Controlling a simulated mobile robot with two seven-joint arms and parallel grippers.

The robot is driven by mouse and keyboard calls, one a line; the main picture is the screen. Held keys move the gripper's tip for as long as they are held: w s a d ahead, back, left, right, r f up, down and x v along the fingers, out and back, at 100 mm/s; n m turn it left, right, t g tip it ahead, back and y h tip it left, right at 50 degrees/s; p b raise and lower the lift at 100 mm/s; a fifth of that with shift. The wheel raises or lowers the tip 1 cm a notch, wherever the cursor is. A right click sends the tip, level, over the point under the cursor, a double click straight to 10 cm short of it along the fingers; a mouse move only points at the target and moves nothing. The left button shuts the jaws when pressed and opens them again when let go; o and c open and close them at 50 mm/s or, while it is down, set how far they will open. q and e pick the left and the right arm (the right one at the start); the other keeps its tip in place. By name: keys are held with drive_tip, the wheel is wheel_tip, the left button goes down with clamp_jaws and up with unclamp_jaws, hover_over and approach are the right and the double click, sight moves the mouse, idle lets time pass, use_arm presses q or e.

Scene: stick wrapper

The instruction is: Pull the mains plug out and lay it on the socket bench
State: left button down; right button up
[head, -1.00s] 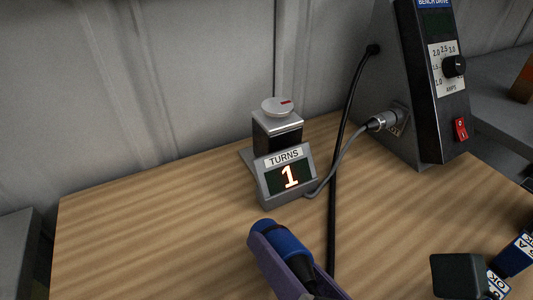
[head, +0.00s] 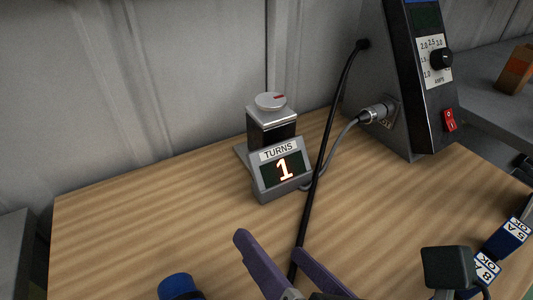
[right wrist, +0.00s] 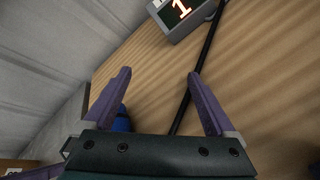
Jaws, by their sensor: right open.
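No mains plug with pins can be made out. A round silver connector (head: 376,113) with a grey cable sits in the side of the bench drive (head: 423,85). A black cable (head: 325,145) runs from the drive's upper side down over the wooden table. My right gripper (head: 270,245) is open and empty above the table; its purple fingers also show in the right wrist view (right wrist: 159,73). A blue-ended tool (head: 178,285) is left of it, partly behind a finger in the right wrist view (right wrist: 121,122). A purple piece at that view's lower left may be my left gripper.
A turns counter (head: 283,172) showing 1 stands at the table's back. Blue labelled blocks (head: 506,236) and a dark block (head: 447,267) are at the right. A grey bench (head: 493,100) with an orange-brown box lies beyond.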

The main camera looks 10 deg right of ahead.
drive_tip(key=v, duration=0.8)
drive_tip(key=shift+s+d+r, duration=0.1)
drive_tip(key=shift+s, duration=0.3)
drive_tip(key=shift+s+d+r, duration=0.2)
drive_tip(key=shift+s+r, duration=0.05)
drive_tip(key=shift+s, duration=0.2)
